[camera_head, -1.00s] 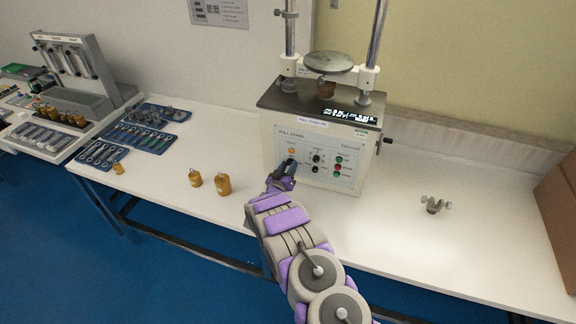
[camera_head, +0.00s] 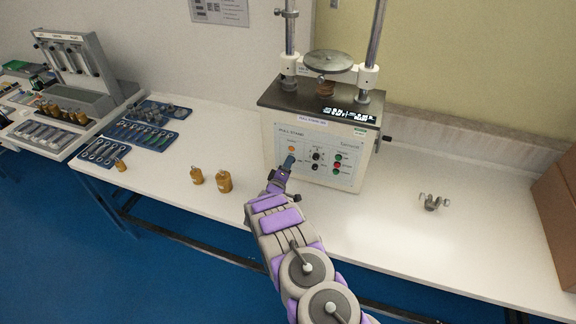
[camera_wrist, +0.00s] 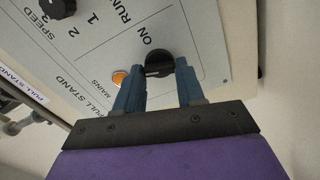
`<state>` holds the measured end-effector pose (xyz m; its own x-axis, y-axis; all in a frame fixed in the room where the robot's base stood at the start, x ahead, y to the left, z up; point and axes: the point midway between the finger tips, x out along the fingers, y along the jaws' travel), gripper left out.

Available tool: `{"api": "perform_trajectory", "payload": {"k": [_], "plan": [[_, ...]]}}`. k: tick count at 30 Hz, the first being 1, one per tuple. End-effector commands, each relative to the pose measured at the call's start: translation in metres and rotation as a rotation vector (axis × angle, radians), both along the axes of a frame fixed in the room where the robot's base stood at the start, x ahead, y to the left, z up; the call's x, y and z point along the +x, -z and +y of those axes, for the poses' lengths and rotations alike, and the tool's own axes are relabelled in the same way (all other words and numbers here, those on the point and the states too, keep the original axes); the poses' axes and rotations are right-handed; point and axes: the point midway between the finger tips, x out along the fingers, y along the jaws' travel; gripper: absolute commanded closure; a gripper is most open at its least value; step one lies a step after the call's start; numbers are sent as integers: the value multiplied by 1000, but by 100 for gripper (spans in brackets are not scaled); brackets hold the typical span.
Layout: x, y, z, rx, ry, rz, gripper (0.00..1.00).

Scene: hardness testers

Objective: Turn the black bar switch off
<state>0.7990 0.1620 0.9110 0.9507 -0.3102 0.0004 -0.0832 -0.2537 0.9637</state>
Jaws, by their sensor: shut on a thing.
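The black bar switch (camera_wrist: 158,65) sits on the white front panel of the pull stand (camera_head: 310,155), beside the printed words ON and MAINS. In the wrist view the two blue fingers of my gripper (camera_wrist: 158,85) are at either side of the switch and shut on it. The bar's exact angle is hard to read. In the head view my gripper (camera_head: 288,163) reaches the left part of the panel, and its fingers hide the switch there. An orange lamp (camera_wrist: 119,78) is beside the left finger; it also shows in the head view (camera_head: 292,148).
A metal wing-shaped part (camera_head: 433,202) lies at right. The table before the panel is mostly clear.

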Motion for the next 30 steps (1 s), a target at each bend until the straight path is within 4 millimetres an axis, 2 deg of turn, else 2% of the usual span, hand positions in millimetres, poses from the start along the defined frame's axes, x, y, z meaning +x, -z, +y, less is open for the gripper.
{"api": "perform_trajectory", "payload": {"k": [1,12,30], "plan": [[-1,1,5,-34,-10,14,92],[0,3,5,-223,-11,76,92],[0,4,5,-273,-11,93,92]]}}
